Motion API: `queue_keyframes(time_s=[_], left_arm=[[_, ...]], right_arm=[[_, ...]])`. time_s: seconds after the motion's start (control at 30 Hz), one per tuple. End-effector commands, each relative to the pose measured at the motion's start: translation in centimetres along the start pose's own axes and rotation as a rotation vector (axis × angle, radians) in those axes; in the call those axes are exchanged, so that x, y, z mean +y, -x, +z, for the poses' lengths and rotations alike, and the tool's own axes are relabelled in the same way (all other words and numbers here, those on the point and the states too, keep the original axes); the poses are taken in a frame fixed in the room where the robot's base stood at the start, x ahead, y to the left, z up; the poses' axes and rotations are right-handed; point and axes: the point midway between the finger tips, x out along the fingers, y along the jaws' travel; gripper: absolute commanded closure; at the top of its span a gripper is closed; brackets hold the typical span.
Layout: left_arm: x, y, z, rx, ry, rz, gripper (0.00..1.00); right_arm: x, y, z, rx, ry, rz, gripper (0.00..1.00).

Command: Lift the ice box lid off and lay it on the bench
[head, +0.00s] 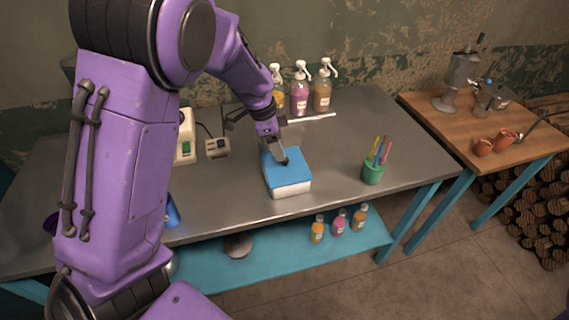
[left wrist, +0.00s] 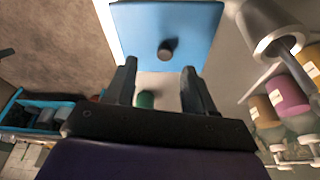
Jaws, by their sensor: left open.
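The ice box (head: 291,190) is a white box on the grey metal bench (head: 330,160). Its flat blue lid (head: 292,175) sits on top. In the left wrist view the lid (left wrist: 205,25) fills the top middle, with a dark round knob (left wrist: 167,49) on it. My left gripper (head: 280,157) is over the back part of the lid, close to the knob. In the left wrist view the gripper (left wrist: 159,66) has its two dark fingers spread apart, with nothing held between them. Whether the fingers touch the knob is unclear. My right gripper is in neither view.
A green pen cup (head: 373,172) stands right of the box. Several pump bottles (head: 300,92) and a white stick (head: 312,118) are behind it. A pale device (head: 186,137) is at the left. Bare bench lies between box and cup. Small bottles (head: 339,222) are on the shelf below.

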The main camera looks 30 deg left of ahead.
Motion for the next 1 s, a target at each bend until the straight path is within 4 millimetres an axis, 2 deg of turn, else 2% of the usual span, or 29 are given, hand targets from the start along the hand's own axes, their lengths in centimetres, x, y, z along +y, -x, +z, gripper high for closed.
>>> queue_keyframes(time_s=[0.1,0.23,0.5,0.67,1.0], left_arm=[[0.0,-2.2,0.2,-0.01,0.003,0.009,0.46],[-0.1,-4.5,0.3,-0.007,0.004,0.007,0.46],[-0.2,-5.2,0.4,-0.005,0.006,0.004,0.46],[-0.2,-5.1,0.4,-0.004,0.006,0.003,0.98],[-0.1,-5.0,0.4,-0.005,0.006,0.005,1.0]], right_arm=[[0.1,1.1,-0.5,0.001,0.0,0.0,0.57],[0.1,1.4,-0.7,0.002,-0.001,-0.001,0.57],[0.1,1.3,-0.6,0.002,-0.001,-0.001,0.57],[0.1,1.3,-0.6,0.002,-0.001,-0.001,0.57],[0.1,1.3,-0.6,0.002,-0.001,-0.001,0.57]])
